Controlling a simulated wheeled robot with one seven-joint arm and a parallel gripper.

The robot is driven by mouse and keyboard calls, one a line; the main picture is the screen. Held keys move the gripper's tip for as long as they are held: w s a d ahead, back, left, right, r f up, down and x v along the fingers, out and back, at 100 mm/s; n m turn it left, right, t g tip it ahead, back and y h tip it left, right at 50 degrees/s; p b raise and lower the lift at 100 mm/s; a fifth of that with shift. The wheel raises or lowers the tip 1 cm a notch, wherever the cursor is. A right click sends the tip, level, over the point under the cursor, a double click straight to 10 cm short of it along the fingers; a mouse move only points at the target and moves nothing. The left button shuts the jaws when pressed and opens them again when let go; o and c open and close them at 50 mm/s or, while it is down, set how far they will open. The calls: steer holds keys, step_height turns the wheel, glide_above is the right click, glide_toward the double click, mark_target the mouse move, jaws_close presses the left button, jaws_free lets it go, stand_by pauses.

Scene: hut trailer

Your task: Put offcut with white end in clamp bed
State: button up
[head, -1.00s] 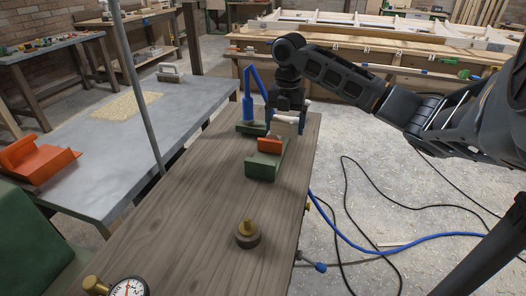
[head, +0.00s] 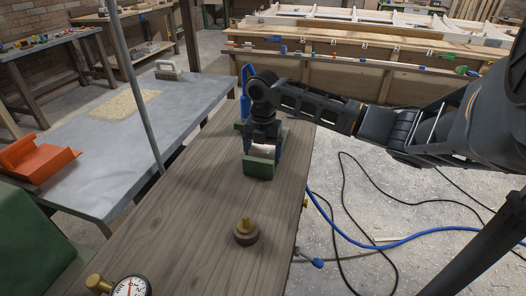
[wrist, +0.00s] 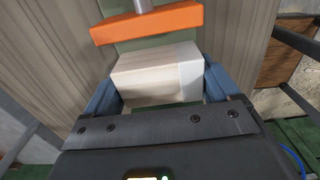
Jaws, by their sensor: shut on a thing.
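The offcut (wrist: 150,78) is a pale wood block with a white end on its right in the wrist view. My gripper (wrist: 155,92) is shut on it, with a blue finger at each side. The clamp's green bed (head: 259,170) is on the wooden bench in the head view, under my gripper. The clamp's orange jaw (wrist: 148,22) lies just beyond the block in the wrist view, with green bed showing between. In the head view my wrist hides the orange jaw and most of the block. I cannot tell whether the block touches the bed.
A brass-knobbed round piece (head: 246,232) and a dial gauge (head: 130,288) are on the near part of the bench (head: 190,220). A blue upright object (head: 246,80) stands behind my wrist. A grey post (head: 135,90) rises at the left. Cables lie on the floor at right.

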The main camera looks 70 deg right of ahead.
mark_target(263, 149)
steer(key=shift+f, duration=0.15)
steer(key=o, duration=0.9)
step_height(263, 149, up, 12)
steer(key=shift+r+b, duration=0.15)
steer(key=shift+b, duration=0.3)
